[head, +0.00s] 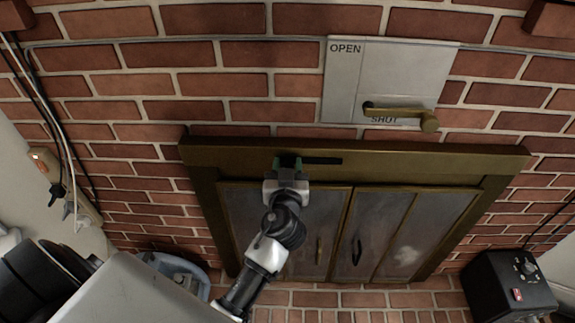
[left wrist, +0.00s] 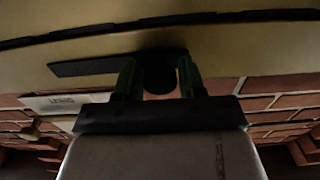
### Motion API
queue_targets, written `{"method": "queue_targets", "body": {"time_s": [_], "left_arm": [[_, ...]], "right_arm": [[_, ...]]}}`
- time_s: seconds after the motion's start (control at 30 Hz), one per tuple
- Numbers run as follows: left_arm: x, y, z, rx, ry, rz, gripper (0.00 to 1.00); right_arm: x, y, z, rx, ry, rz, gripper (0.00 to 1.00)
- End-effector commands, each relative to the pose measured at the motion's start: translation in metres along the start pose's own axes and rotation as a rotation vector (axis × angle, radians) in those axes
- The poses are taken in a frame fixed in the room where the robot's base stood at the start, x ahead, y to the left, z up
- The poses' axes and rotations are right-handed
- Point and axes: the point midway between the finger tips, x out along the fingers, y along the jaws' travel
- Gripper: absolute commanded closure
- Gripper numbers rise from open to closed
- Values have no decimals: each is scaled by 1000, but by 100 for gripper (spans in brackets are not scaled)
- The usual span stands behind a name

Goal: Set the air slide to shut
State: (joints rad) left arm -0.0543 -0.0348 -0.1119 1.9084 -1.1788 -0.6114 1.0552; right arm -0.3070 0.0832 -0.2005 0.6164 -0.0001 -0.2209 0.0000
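A dark horizontal slot (head: 324,160) runs along the top bar of the brass fireplace frame. It also shows in the left wrist view (left wrist: 80,68). A dark round knob (left wrist: 158,74) sits at the end of this slot, at its left end as the head view has it. My left gripper (head: 287,163) is at that end and hides the knob in the head view. In the left wrist view its two green fingers (left wrist: 158,78) stand on either side of the knob, very close to it. Whether they press on it cannot be told. My right gripper is not in view.
A pale plate (head: 350,70) marked OPEN and SHUT is on the brick wall above, with a brass lever (head: 400,112) across its lower part, by SHUT. Closed glass doors (head: 335,235) are below the bar. A black box (head: 508,285) stands at right, a blue-grey bucket (head: 180,268) at left.

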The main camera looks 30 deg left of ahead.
Motion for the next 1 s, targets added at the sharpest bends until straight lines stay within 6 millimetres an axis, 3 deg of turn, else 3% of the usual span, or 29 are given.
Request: {"method": "queue_targets", "body": {"time_s": [0.03, 0.27, 0.43, 0.73, 1.0], "left_arm": [[0, 0, 0, 0, 0, 0, 68], [0, 0, 0, 0, 0, 0, 100], [0, -7, 1, 0, -2, -3, 100], [0, -60, 1, 1, -2, -3, 100], [0, -66, 1, 3, -1, -4, 100]], "right_arm": [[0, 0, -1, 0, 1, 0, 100], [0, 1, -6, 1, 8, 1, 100], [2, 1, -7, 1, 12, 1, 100], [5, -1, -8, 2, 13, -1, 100], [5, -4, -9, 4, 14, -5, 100]]}}
